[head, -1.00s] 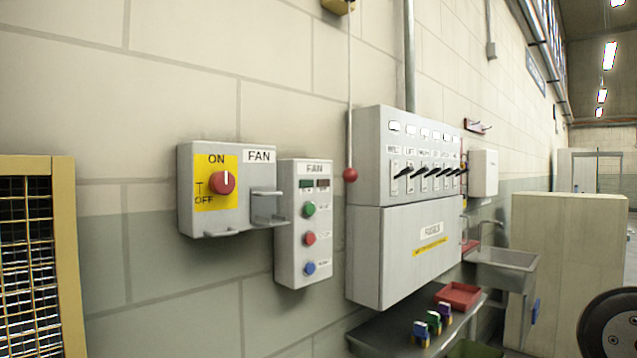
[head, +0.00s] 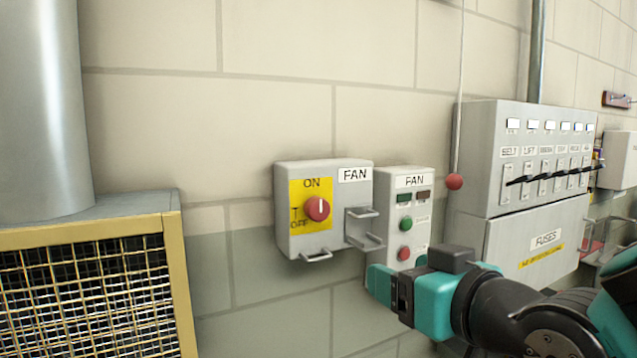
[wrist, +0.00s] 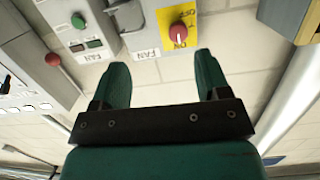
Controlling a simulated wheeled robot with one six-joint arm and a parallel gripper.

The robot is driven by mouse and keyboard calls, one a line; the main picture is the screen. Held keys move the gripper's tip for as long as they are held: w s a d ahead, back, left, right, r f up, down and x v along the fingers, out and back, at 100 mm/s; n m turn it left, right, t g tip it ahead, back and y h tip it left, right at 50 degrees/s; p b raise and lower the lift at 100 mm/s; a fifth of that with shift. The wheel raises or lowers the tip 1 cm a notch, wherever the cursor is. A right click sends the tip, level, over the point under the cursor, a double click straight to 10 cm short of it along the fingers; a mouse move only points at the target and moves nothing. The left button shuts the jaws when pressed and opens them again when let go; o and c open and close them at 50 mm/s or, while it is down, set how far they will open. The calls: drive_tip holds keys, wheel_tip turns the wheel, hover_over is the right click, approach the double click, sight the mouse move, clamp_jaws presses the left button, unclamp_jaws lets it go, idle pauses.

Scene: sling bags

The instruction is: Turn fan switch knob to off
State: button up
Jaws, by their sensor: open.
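The fan switch knob (head: 317,208) is a round red knob with a white mark pointing up towards ON. It sits on a yellow plate (head: 311,241) with ON at the top and OFF at the lower left, on a grey FAN box (head: 284,222) on the wall. In the wrist view the knob (wrist: 178,32) shows upside down, beyond and between my fingertips. My gripper (wrist: 163,70) is open and empty, apart from the knob. In the head view my gripper (head: 378,285) is at the lower right of the box, its teal fingers in front of the lower part of the button panel.
A FAN button panel (head: 383,190) hangs right of the switch box. A yellow-framed grille (head: 184,290) stands at left.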

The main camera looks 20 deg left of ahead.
sight(321, 212)
drive_tip(key=shift+n+t+y, duration=0.4)
drive_tip(key=shift+y, duration=0.5)
drive_tip(key=r+p+x, duration=0.1)
drive_tip(key=p+x, duration=0.2)
drive_tip(key=x, duration=0.3)
drive_tip(key=s+r+p+x, duration=0.1)
drive_tip(key=p+x, duration=0.2)
drive_tip(key=x, duration=0.3)
drive_tip(key=a+r+p+x, duration=0.1)
drive_tip(key=p+x, duration=0.2)
drive_tip(key=x, duration=0.2)
drive_tip(key=shift+a+r, duration=0.4)
drive_tip(key=shift+a, duration=0.05)
drive_tip(key=shift+w+a+f, duration=0.15)
drive_tip(key=shift+w+a, duration=0.35)
drive_tip(key=shift+a, duration=0.05)
drive_tip(key=shift+c, duration=0.4)
drive_tip(key=c, duration=0.8)
drive_tip(key=shift+c, duration=0.2)
